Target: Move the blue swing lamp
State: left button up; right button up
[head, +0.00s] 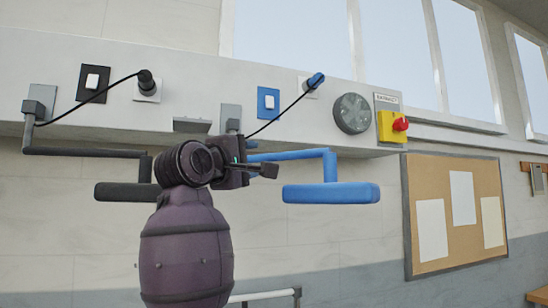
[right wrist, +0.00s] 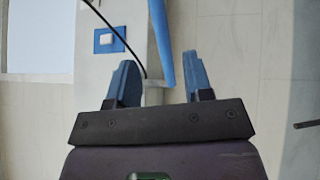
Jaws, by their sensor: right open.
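The blue swing lamp (head: 330,193) hangs under the white wall channel, its long flat blue head pointing right and level. Its bent blue arm (head: 300,155) runs left behind my right gripper, which hides part of it. My right gripper (head: 262,170) is just left of the lamp head, near the arm. In the right wrist view the right gripper (right wrist: 160,60) has its two fingers apart with nothing held. The blue lamp arm (right wrist: 161,40) shows in the gap ahead of the fingers; I cannot tell whether it lies between them. My left gripper is not in view.
A black swing lamp (head: 123,193) hangs at the left, partly behind my right arm. Above are a black switch plate (head: 92,83), a blue switch plate (head: 268,103), cords, a round dial (head: 352,113) and a red-yellow button (head: 392,126). Clear wall lies below the blue lamp.

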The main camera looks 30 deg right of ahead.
aim_at(270, 158)
jog(key=p+x, duration=0.2)
jog(key=x, duration=0.9)
jog(key=shift+f, duration=0.1)
grip_shut()
